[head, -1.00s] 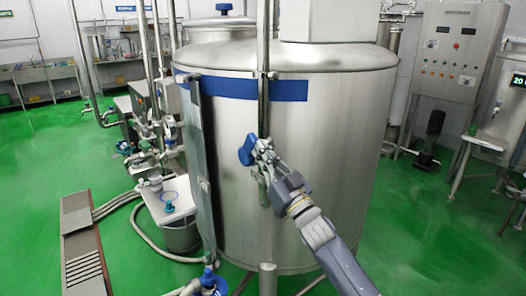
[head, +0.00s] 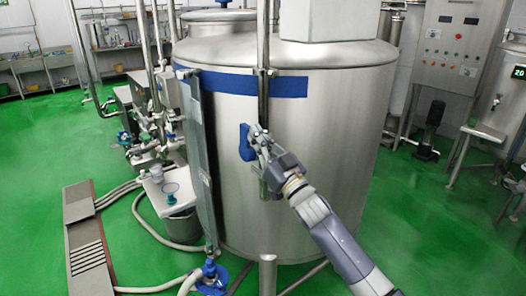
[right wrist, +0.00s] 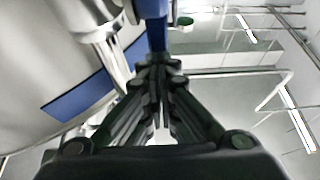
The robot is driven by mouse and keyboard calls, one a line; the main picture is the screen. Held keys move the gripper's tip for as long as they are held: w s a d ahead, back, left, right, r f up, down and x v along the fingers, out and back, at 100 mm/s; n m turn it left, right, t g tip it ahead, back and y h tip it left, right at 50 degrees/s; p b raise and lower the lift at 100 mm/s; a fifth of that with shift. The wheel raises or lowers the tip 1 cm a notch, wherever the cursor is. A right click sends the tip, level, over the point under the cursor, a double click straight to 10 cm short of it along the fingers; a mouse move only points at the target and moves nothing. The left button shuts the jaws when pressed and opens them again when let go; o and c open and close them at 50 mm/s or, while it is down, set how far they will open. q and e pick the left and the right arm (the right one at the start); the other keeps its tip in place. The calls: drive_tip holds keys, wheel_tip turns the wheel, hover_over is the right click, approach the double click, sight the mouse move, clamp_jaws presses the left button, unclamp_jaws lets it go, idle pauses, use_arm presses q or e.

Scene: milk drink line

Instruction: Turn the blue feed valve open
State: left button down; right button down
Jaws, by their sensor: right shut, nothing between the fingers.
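The blue feed valve handle (head: 246,142) is on the pipe at the front of the big steel tank and stands about upright. In the right wrist view the blue handle (right wrist: 151,30) rises just beyond my fingertips. My right gripper (head: 259,139) is right beside the handle, on its right. In the right wrist view its fingers (right wrist: 158,72) are closed together with nothing between them. Whether the fingertips touch the handle I cannot tell. The valve body is partly hidden behind the gripper. My left gripper is not in view.
The tank (head: 330,170) fills the middle. A vertical pipe (head: 263,95) runs down its front. A blue-topped fitting (head: 212,278) and hoses lie at the lower left. A control cabinet (head: 455,65) stands at the right. Green floor is open at the left.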

drive_tip(key=shift+w+a+r, duration=0.1)
drive_tip(key=shift+w+r, duration=0.1)
drive_tip(key=shift+r, duration=0.3)
drive_tip(key=shift+r, duration=0.25)
